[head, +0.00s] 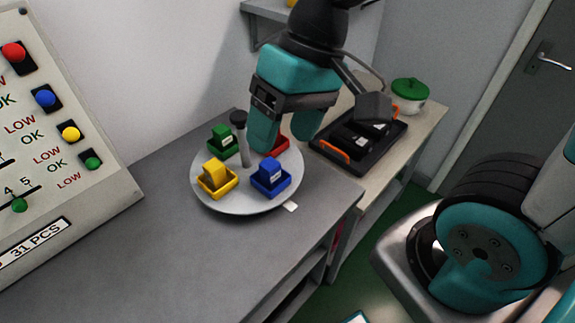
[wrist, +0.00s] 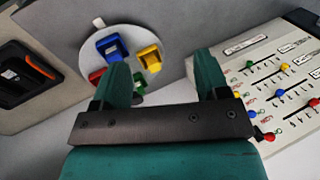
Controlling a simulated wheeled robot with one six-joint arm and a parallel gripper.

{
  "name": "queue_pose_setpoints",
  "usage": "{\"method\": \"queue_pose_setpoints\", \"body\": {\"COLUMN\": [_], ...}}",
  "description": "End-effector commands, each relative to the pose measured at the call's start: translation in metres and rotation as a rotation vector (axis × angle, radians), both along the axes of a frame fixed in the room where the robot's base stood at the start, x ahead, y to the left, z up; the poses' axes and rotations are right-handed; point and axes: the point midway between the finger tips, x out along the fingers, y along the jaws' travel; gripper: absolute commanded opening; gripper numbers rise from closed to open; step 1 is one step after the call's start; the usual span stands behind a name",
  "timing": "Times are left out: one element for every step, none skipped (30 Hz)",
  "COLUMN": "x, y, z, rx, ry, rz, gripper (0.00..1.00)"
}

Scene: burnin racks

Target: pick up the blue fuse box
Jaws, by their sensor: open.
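The blue fuse box (head: 268,172) sits in a blue holder (head: 283,187) at the front right of a round grey turntable (head: 232,207). It also shows in the wrist view (wrist: 112,47), beyond my fingers. My gripper (head: 284,140) is open and empty, above the back right of the turntable, behind and above the blue box. In the wrist view its two teal fingers (wrist: 163,82) stand apart with nothing between them. A green box (head: 220,133), a yellow box (head: 214,172) and a red box (head: 280,142) share the turntable. My gripper partly hides the red one.
A control panel (head: 60,150) with coloured knobs stands on the left. A black tray with orange handles (head: 336,152) and a green-lidded pot (head: 409,95) are on the right bench. The grey bench front (head: 170,260) is clear.

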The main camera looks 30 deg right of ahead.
Motion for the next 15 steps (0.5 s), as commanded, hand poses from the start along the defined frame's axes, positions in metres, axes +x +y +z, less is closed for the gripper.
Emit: {"method": "queue_pose_setpoints", "body": {"x": [0.022,0.034,0.051,0.063,0.075,0.089,0.099,0.108,0.12,0.127,0.133,0.14,0.145,0.148,0.152], "y": [-0.007,-0.012,-0.018,-0.024,-0.031,-0.04,-0.046,-0.053,-0.062,-0.068,-0.074,-0.081,-0.085,-0.09,-0.094], "z": [-0.001,-0.003,-0.006,-0.009,-0.012,-0.017,-0.021,-0.025,-0.031,-0.035,-0.039,-0.043,-0.047,-0.049,-0.052], "rx": [-0.009,-0.014,-0.02,-0.025,-0.031,-0.039,-0.045,-0.05,-0.057,-0.061,-0.067,-0.072,-0.076,-0.08,-0.083], "ry": [0.068,0.11,0.167,0.21,0.251,0.306,0.344,0.381,0.425,0.456,0.485,0.519,0.541,0.56,0.579], "rz": [-0.143,-0.238,-0.368,-0.466,-0.561,-0.685,-0.773,-0.857,-0.962,-1.034,-1.098,-1.175,-1.222,-1.264,-1.31], "gripper": [0.68,0.68,0.68,0.68,0.68,0.68,0.68,0.68,0.68,0.68,0.68,0.68,0.68,0.68,0.68]}}
